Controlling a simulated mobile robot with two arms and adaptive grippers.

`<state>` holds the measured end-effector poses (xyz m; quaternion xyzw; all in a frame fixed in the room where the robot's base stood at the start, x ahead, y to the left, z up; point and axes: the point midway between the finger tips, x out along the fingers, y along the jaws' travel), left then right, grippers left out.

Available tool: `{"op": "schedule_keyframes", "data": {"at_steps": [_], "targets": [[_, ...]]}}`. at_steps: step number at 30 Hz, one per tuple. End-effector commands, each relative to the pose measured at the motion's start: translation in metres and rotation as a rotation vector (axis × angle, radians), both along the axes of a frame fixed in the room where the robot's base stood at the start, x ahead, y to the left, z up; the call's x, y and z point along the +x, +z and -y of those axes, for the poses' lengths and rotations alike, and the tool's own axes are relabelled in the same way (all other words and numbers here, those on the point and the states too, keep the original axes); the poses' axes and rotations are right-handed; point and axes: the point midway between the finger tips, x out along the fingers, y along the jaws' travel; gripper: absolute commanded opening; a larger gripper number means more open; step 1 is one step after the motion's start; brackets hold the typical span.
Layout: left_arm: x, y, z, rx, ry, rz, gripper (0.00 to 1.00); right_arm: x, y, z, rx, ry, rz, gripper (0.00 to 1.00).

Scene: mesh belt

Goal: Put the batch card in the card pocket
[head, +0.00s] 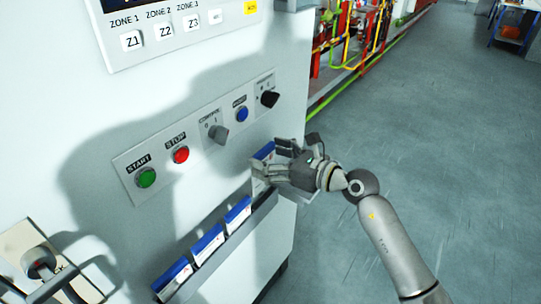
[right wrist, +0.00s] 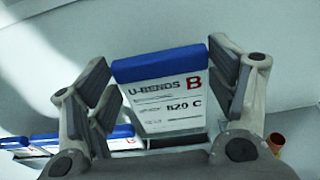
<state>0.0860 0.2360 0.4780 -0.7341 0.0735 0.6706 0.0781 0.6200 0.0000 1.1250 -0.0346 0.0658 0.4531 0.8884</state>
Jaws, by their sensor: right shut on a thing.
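The batch card (head: 264,151) is white with a blue top edge. In the right wrist view the card (right wrist: 165,98) reads "U-BENDS B" and "820 C". My right gripper (head: 280,166) is shut on it, with a finger on each side, close to the cabinet front at the right end of a card rail. The fingers hide much of the card in the head view. The rail (head: 218,254) holds several similar blue-topped cards (head: 207,245) to the left. I cannot tell which part is the card pocket. My left gripper is not in view.
A metal handle (head: 40,262) sticks out at the lower left. The floor (head: 430,130) to the right is clear.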

Motion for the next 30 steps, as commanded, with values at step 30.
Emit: {"op": "schedule_keyframes", "data": {"at_steps": [30], "targets": [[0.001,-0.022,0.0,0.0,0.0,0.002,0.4,0.0,-0.029,0.001,-0.001,0.0,0.0,0.54]]}}
